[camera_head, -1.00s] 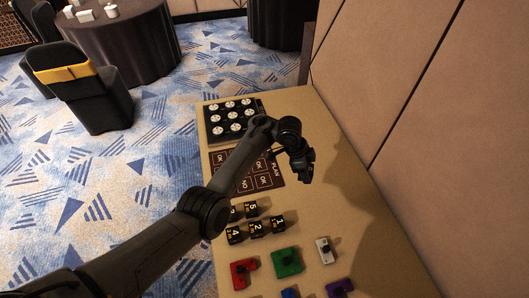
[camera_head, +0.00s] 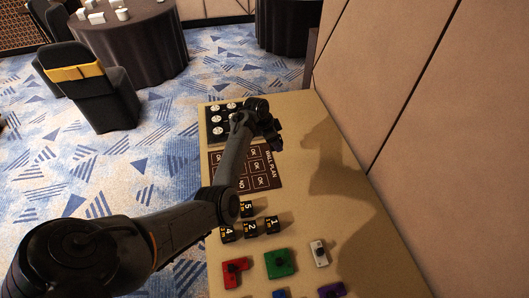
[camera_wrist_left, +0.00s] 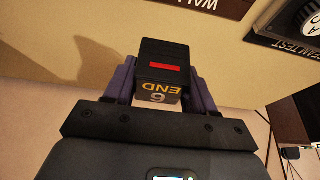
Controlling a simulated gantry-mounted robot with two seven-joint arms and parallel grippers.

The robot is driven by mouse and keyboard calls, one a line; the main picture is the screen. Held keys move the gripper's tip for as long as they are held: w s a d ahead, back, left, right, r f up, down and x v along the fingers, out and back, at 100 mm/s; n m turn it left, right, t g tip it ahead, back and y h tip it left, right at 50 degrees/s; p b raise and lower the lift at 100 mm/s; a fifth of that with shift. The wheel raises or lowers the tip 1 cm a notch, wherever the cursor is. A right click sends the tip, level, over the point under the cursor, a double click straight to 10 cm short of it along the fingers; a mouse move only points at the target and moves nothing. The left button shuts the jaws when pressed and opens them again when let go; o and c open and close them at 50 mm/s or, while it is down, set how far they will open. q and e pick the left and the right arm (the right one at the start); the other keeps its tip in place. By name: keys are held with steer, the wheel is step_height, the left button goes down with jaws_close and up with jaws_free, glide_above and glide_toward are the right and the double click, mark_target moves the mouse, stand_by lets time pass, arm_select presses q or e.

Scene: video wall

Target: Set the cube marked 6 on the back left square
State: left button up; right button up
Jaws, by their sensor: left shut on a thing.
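My left gripper (camera_head: 276,139) is above the far part of the tan table. In the left wrist view it is shut on a black cube (camera_wrist_left: 164,72), with a finger on each side. The cube has a red bar and a face marked 6 and END. The dark board of squares, labelled WALL PLAN (camera_head: 274,174), lies on the table below and left of the gripper in the head view; my left arm covers part of it. Its visible squares carry OK or NO and no cube. The board's edge shows in the wrist view (camera_wrist_left: 226,6). My right gripper is not in view.
A panel of white dials (camera_head: 217,119) lies beyond the board, partly behind my arm. Black numbered cubes (camera_head: 252,228) stand nearer, with red (camera_head: 234,272), green (camera_head: 279,263) and white (camera_head: 319,252) pieces closer still. A padded wall (camera_head: 440,130) borders the table's right side.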

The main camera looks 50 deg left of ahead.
arm_select(q)
steer(key=b, duration=0.4)
glide_above(257, 151)
steer(key=s, duration=0.2)
steer(key=f, duration=0.7)
steer(key=shift+w+a, duration=0.2)
steer(key=shift+f+b, duration=0.95)
steer(key=shift+f, duration=1.05)
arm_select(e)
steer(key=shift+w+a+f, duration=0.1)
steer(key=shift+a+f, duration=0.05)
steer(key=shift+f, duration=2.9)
arm_select(q)
steer(key=shift+f, duration=0.15)
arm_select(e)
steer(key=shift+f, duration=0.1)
arm_select(q)
steer(key=o, duration=1.1)
steer(key=shift+c, duration=0.2)
